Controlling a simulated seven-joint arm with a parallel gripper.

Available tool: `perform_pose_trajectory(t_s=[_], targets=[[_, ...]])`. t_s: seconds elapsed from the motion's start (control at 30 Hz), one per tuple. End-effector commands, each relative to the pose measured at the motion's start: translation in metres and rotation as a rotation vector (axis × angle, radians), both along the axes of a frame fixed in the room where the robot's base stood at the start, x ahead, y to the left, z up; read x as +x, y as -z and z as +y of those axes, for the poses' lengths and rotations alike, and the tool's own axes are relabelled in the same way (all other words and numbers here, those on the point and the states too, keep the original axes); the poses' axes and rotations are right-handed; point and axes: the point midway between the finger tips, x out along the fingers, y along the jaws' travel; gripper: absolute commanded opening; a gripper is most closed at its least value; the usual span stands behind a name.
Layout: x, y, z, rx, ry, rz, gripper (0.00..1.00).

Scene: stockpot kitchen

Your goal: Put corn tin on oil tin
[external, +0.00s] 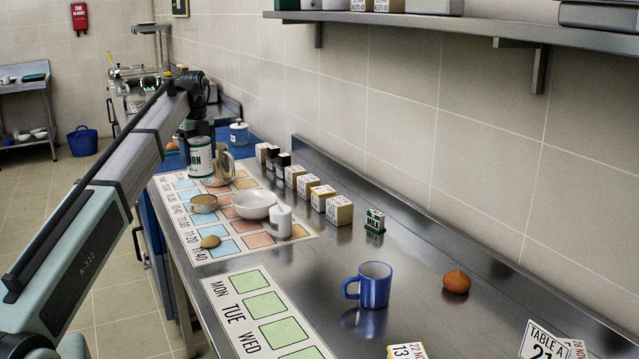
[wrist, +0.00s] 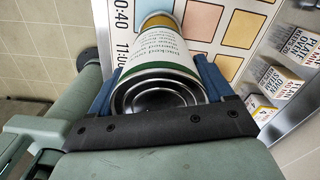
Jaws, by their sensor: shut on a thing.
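The corn tin (external: 201,160) is a white can with a dark green top band and large dark lettering, partly readable as "ORN". My gripper (external: 196,137) is shut on it and holds it upright over the far end of the counter. In the wrist view the tin (wrist: 160,75) lies between the blue fingers of my gripper (wrist: 158,88), its ringed metal end facing the camera.
Several labelled blocks (external: 323,198) line the wall. A blue mug (external: 375,285) and a brown onion-like object (external: 456,282) stand nearer.

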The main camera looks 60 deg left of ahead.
Motion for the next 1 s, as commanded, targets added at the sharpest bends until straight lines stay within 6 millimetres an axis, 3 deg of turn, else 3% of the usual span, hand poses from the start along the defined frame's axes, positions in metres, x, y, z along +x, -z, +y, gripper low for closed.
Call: perform_pose_trajectory(t_s=[0.13,0.6,1.0], targets=[[-0.001,0.025,-0.001,-0.001,0.000,0.001,0.29],[0.000,0.069,0.000,0.000,0.000,0.000,0.29],[0.000,0.075,0.000,0.001,0.000,-0.001,0.29]])
